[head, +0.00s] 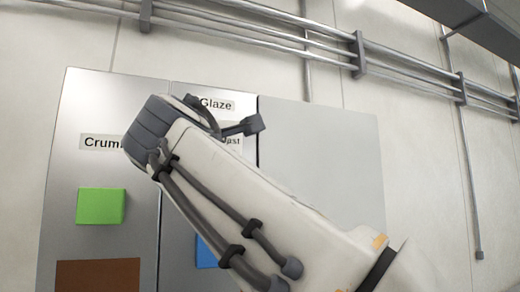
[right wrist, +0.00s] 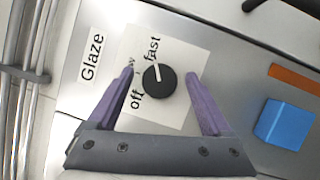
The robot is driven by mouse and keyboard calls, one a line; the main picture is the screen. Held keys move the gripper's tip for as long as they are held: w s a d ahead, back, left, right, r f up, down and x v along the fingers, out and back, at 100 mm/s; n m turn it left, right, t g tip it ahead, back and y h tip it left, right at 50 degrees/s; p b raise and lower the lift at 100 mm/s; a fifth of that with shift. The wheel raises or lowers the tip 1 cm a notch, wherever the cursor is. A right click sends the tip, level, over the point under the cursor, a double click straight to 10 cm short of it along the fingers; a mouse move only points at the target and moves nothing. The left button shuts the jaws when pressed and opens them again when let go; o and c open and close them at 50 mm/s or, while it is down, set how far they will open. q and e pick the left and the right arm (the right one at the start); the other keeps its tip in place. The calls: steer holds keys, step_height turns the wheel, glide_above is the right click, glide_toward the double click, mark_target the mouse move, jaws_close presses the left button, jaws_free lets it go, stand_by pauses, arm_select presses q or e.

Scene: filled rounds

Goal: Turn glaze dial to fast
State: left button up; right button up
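The glaze dial (right wrist: 160,82) is a round black knob on a white plate in the right wrist view. Its white pointer line points towards the word "fast" (right wrist: 152,49). The word "off" (right wrist: 136,101) is on the plate too, and another label is partly hidden by a finger. My right gripper (right wrist: 160,72) is open, with its purple fingers on either side of the dial and gaps showing between fingers and knob. In the head view, my right arm hides the dial, and the "Glaze" label (head: 216,104) shows above it. My left gripper is not in view.
To the left is a "Crumb" panel, its label (head: 101,142) partly covered, with a green block (head: 101,206) and a brown rectangle (head: 98,275). A blue block (right wrist: 285,125) and an orange strip (right wrist: 297,80) lie beyond the dial. Metal pipes (head: 270,35) run along the wall above.

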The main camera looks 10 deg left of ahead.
steer(key=shift+s, duration=0.1)
steer(key=b+v, duration=0.4)
steer(key=v, duration=0.6)
steer(key=shift+s+b, duration=0.2)
steer(key=shift+b, duration=0.15)
